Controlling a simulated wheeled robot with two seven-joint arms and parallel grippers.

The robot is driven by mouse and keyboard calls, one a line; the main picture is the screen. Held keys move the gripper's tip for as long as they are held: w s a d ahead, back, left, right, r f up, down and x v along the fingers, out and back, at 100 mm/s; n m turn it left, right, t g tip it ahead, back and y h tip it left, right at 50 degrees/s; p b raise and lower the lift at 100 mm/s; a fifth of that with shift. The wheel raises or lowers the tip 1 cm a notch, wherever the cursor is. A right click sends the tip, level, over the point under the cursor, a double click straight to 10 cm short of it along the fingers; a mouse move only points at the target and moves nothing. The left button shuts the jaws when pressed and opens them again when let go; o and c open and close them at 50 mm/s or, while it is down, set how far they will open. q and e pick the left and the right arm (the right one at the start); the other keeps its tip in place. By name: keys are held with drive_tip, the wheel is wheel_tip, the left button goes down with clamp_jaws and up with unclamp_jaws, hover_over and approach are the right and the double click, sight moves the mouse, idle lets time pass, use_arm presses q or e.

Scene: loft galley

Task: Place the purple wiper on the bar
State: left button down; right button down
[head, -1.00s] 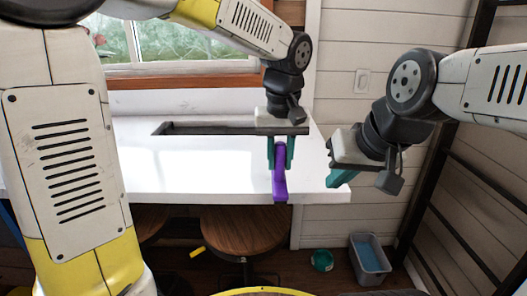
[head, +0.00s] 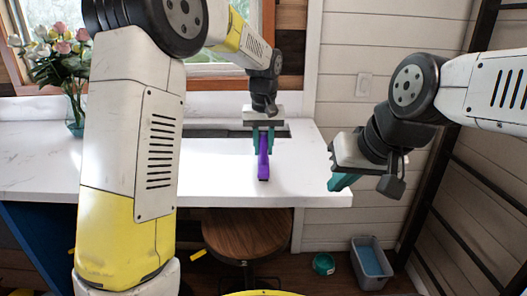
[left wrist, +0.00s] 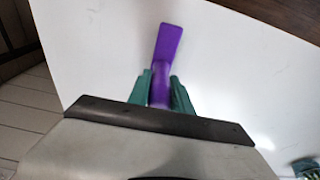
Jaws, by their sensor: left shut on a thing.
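The purple wiper (head: 263,160) is held between the teal fingers of my left gripper (head: 263,140), over the white bar (head: 215,165). In the left wrist view the wiper (left wrist: 166,55) sticks out past the fingertips (left wrist: 159,85), with the bar's white top (left wrist: 90,50) behind it. I cannot tell whether the wiper touches the bar. My right gripper (head: 338,165) hangs beyond the bar's right end, seen from the side; its finger gap is not clear.
A vase of flowers (head: 72,85) stands on the bar at the left. A round wooden stool (head: 245,235) is under the bar. A grey bin (head: 371,262) and a green round object (head: 324,264) are on the floor. The bar top around the wiper is clear.

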use_arm(q)
drive_tip(key=shift+f, duration=0.85)
drive_tip(key=c, duration=1.2)
unclamp_jaws()
drive_tip(key=shift+o, duration=0.2)
drive_tip(key=shift+r, duration=0.1)
drive_tip(key=r, duration=0.3)
drive_tip(key=s+r, duration=0.1)
drive_tip(key=r, duration=0.3)
drive_tip(key=s+r, duration=0.1)
drive_tip(key=r, duration=0.3)
drive_tip(key=shift+r, duration=0.25)
drive_tip(key=s+a+f+t, duration=0.1)
drive_tip(key=s+a, duration=0.3)
drive_tip(key=s, duration=0.4)
drive_tip(key=s+a+f+t+h, duration=0.1)
drive_tip(key=s+a+f+t, duration=0.1)
drive_tip(key=s+a, duration=0.3)
drive_tip(key=s+a+f+t+h, duration=0.1)
drive_tip(key=s+a, duration=0.4)
drive_tip(key=s, duration=0.6)
drive_tip(key=shift+s+f+m, duration=0.25)
drive_tip(key=shift+f+m, duration=0.05)
drive_tip(key=shift+m, duration=0.1)
